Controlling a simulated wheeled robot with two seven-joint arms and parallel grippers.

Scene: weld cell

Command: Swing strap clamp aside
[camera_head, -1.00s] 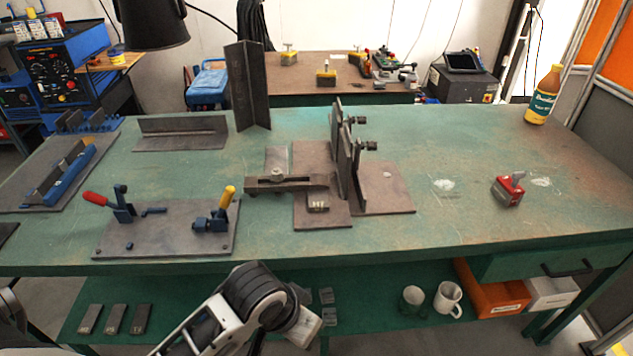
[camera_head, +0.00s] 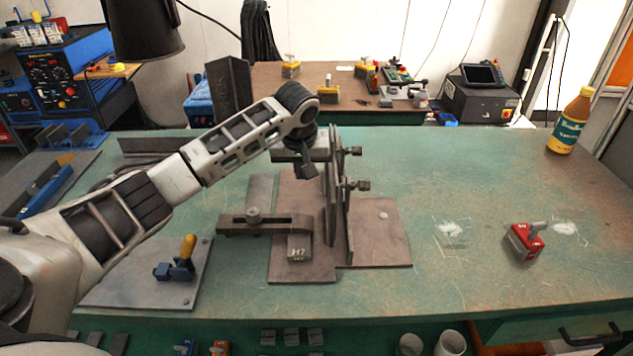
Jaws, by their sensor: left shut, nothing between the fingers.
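The strap clamp (camera_head: 283,225) is a dark slotted bar with a bolt and nut near its left part. It lies roughly left to right across the left part of the brown fixture plate (camera_head: 303,272), with its right end close to the upright plates (camera_head: 341,215). A grey block marked H7 (camera_head: 299,248) sits just in front of the bar. My left gripper (camera_head: 308,174) is shut and empty, pointing down behind and above the bar, close to the uprights. It is apart from the bar in the picture. My right gripper is not in view.
Screw clamps (camera_head: 358,185) jut right from the uprights. A red magnet-like block (camera_head: 525,240) and a bottle (camera_head: 570,122) stand right. The green table (camera_head: 440,290) is clear at front right.

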